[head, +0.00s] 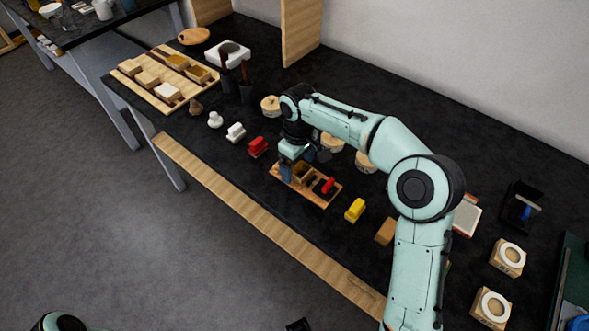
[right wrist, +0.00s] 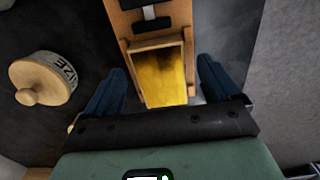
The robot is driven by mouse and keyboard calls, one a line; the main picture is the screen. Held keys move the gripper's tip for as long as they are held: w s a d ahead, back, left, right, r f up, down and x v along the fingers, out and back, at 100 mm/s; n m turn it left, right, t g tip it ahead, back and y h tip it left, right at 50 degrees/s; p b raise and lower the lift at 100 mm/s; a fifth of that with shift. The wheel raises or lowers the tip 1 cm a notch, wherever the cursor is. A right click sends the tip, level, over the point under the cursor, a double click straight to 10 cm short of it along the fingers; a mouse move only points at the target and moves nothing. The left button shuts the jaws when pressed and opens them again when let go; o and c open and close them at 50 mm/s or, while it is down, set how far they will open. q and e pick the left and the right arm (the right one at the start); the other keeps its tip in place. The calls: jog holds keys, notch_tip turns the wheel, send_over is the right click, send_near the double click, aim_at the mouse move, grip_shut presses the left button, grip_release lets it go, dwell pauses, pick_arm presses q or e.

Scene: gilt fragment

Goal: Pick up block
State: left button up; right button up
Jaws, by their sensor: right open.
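My right gripper (head: 290,172) is low over the left end of a small wooden tray (head: 322,201). In the right wrist view the blue fingers of the gripper (right wrist: 161,72) are apart, one on each side of a wood-edged block or box with a yellow face (right wrist: 162,76). It sits at the near end of the tray (right wrist: 128,22), and I cannot tell if the fingers touch it. A red piece (head: 328,185) lies in the tray. A yellow block (head: 355,210), a red block (head: 258,147) and a white block (head: 235,133) stand on the table. My left gripper is not clearly visible.
A brown block (head: 386,232) is right of the yellow one. A round lidded container (right wrist: 42,82) stands left of the gripper, with others behind my arm. A larger wooden tray (head: 145,90) with boxes is at the far left. A wooden strip (head: 250,212) edges the black table.

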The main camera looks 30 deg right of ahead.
jog(key=shift+f, duration=0.6)
jog(key=c, duration=1.2)
jog(key=shift+o, duration=0.2)
jog(key=shift+r, duration=0.1)
